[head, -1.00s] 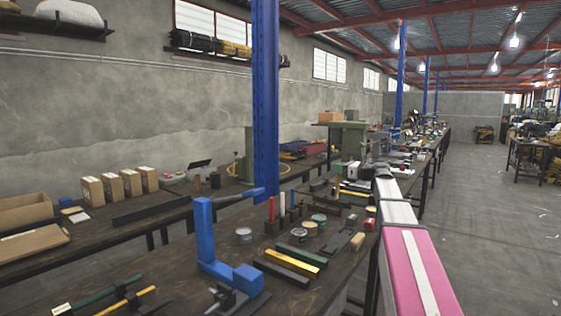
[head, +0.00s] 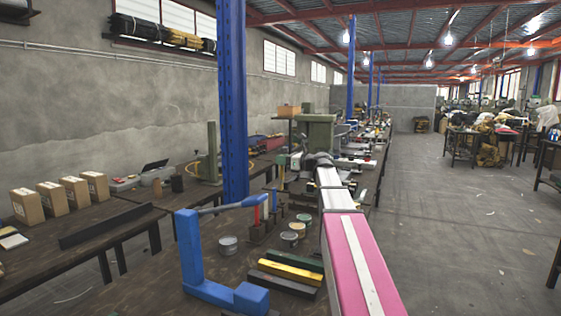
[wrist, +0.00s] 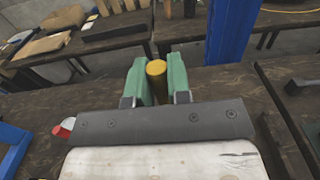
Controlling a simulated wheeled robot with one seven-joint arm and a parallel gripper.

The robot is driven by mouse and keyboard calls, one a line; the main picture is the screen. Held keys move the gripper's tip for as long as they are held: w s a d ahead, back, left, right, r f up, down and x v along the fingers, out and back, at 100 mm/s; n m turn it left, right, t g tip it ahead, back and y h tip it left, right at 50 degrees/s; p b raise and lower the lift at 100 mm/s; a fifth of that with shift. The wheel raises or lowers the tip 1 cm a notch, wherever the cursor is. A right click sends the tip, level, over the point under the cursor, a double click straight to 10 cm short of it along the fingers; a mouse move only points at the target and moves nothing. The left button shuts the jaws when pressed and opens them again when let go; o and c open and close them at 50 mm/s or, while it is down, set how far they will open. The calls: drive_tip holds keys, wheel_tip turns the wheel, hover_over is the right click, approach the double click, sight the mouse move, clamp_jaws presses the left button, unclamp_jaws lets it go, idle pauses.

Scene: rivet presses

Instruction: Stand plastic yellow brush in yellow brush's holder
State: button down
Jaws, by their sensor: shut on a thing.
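My gripper (wrist: 157,84) shows in the wrist view with its two green fingers shut on a yellow cylinder, the yellow brush (wrist: 156,69). I see the brush nearly end on, so its lower part is hidden. In the head view my gripper (head: 289,162) is small and far out at the end of my arm, above the bench. The brush's holder cannot be told for sure. Small dark blocks (head: 257,231) with upright tools, one of them red (head: 257,212), stand on the bench behind the blue press.
A blue press (head: 190,255) stands on the near bench (head: 150,290). Round tins (head: 228,245) and yellow, green and dark bars (head: 290,273) lie beside it. A blue column (head: 232,120) rises behind. Cardboard boxes (head: 57,197) stand on the back bench.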

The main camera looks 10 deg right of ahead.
sight(282, 186)
drive_tip(key=shift+f, duration=0.1)
drive_tip(key=shift+f, duration=5.85)
drive_tip(key=c, duration=1)
unclamp_jaws()
